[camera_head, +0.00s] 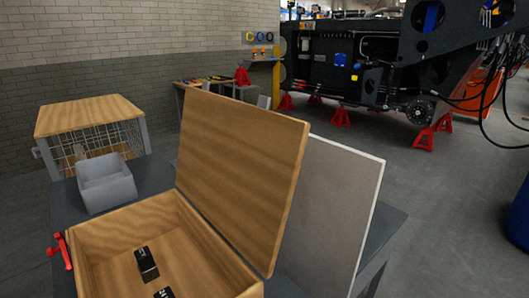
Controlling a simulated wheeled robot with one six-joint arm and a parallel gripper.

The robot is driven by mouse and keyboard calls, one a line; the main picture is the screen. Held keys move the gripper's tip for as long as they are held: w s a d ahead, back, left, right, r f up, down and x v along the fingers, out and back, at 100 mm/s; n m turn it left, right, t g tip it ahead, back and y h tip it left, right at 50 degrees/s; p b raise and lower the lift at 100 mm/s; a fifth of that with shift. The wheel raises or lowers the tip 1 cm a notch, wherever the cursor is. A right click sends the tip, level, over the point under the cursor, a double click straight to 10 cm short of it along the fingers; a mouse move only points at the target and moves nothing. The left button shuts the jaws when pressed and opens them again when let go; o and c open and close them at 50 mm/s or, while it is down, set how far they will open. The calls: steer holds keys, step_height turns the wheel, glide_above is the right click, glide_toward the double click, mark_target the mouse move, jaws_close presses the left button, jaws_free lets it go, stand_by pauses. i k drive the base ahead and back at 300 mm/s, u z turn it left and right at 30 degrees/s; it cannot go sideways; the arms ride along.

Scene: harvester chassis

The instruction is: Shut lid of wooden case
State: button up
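The wooden case (158,214) stands on a dark grey table in the lower middle of the head view. Its lid (242,165) is open and stands up, tilted back a little, along the right side of the case. Inside the case lie a small black object (146,262) with light markings and a second black object (164,293), cut off by the bottom edge of the picture. The front part of the case is also cut off there. My gripper is not in view.
A pale panel (335,213) stands close behind the lid. A grey bin (106,184) sits beside the case on the table (150,172). A red clamp-like tool (63,250) is at the left. A wood-topped wire cage (90,114) stands behind. Open floor (435,200) lies to the right.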

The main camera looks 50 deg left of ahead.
mark_target(239, 163)
steer(key=i, duration=2.25)
steer(key=u, duration=5)
steer(key=k, duration=1)
steer(key=z, duration=0.9)
